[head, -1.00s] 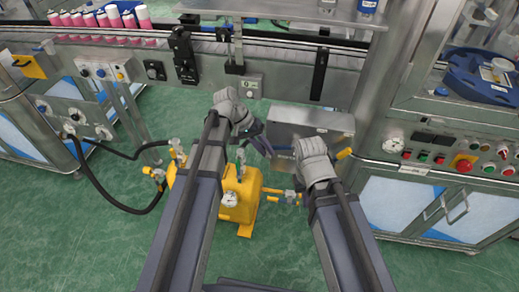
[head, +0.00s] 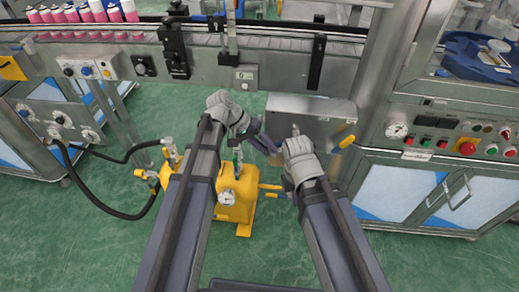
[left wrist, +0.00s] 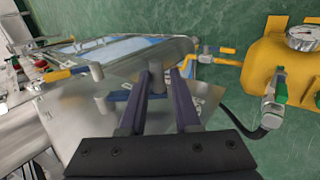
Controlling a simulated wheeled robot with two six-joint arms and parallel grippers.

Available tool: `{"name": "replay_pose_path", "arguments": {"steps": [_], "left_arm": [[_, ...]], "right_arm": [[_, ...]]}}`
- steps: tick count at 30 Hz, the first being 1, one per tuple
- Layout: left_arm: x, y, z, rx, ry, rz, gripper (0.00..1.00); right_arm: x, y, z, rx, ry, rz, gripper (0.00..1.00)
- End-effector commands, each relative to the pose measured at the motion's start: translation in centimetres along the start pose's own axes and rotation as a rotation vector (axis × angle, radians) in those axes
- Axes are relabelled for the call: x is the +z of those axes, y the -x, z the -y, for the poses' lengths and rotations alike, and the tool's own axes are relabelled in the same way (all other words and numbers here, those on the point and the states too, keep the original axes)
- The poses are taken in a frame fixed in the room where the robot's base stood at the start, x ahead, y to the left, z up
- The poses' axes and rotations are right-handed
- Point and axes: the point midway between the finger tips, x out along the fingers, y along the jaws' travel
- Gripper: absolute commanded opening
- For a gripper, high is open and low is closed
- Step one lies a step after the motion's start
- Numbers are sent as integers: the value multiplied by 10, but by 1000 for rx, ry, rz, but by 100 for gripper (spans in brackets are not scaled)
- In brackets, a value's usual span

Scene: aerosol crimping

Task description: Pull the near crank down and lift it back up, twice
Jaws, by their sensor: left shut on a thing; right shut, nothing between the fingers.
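A steel box (head: 325,122) stands in the middle of the head view and fills the centre left of the left wrist view. My left gripper (head: 274,147) reaches its lower left side and is shut. In the left wrist view a grey metal post, apparently the near crank's handle (left wrist: 157,72), stands between the fingertips of my left gripper (left wrist: 165,80). A blue bar (left wrist: 119,97) runs beside it to a second grey post. My right gripper (head: 296,132) is shut and empty in front of the box. The crank is mostly hidden in the head view.
A yellow-handled lever (head: 347,141) juts from the box's right side. A yellow tank (head: 240,197) with gauge, valves and a black hose stands on the floor below my left arm. A conveyor (head: 125,38) runs behind; a control cabinet (head: 440,140) stands at the right.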

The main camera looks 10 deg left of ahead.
Motion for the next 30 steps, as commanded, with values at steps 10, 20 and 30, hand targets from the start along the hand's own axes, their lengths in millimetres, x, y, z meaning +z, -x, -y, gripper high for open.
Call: {"name": "replay_pose_path", "arguments": {"steps": [10,20,30], "left_arm": [[1,-20,12,83,8,0,0],[2,-30,11,116,5,1,0],[1,-33,11,115,5,-1,0]], "right_arm": [[-2,-35,3,0,0,0,0],[-3,-47,4,0,0,0,0],[-3,-49,5,0,0,0,0]]}}
